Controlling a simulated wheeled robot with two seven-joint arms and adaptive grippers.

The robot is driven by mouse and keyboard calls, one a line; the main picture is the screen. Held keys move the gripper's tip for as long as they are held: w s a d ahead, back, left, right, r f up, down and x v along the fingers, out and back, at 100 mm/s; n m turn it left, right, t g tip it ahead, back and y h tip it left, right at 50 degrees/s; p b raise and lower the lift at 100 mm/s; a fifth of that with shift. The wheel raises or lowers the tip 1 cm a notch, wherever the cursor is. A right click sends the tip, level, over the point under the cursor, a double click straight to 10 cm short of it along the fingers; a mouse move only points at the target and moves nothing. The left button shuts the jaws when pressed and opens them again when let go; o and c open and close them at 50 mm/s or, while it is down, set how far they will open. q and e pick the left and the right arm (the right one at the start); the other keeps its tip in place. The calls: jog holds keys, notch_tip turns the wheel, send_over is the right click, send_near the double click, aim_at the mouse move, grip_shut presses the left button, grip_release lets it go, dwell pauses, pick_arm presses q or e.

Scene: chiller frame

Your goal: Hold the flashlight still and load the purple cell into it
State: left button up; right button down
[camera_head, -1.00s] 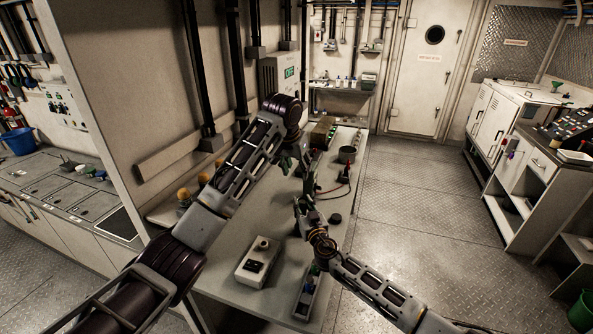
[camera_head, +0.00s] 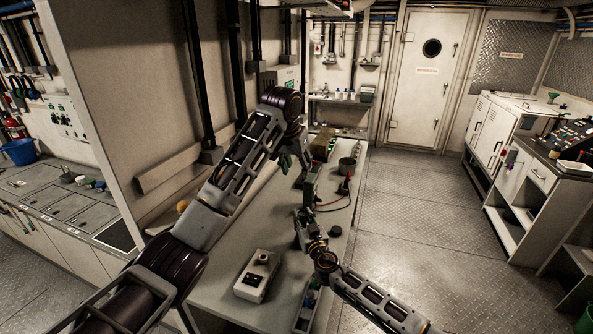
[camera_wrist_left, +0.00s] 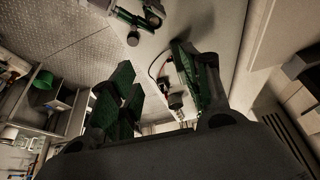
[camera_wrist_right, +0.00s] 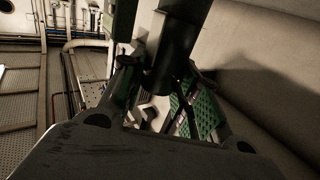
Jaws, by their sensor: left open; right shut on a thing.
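My left gripper (camera_head: 293,158) hangs open above the bench, its green-padded fingers apart and empty in the left wrist view (camera_wrist_left: 160,95). My right gripper (camera_head: 306,214) is lower and nearer. In the right wrist view, its fingers are shut on a dark cylindrical body (camera_wrist_right: 175,50), seemingly the flashlight, which stands up out of the jaws. The flashlight's open end is not clear from here. The left gripper is above and behind the right gripper, apart from it. I cannot make out the purple cell. A narrow tray (camera_head: 306,310) at the bench's near end holds small items.
A pale box with dark controls (camera_head: 257,275) is on the near bench (camera_head: 225,285). A round dark container (camera_head: 346,165), a red cable (camera_head: 332,208) and a dark puck (camera_head: 334,231) lie farther along. Open floor (camera_head: 420,220) is to the right.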

pick_arm(q)
jog(key=shift+r, duration=1.45)
pick_arm(e)
jog(key=c, duration=1)
grip_release()
jog(key=shift+o, duration=0.2)
jog(key=shift+s, duration=0.15)
jog(key=v, duration=1.1)
jog(key=shift+s+d, duration=0.2)
jog(key=shift+s, duration=0.1)
pick_arm(q)
jog(key=shift+f, duration=0.1)
pick_arm(e)
jog(key=shift+s, duration=0.1)
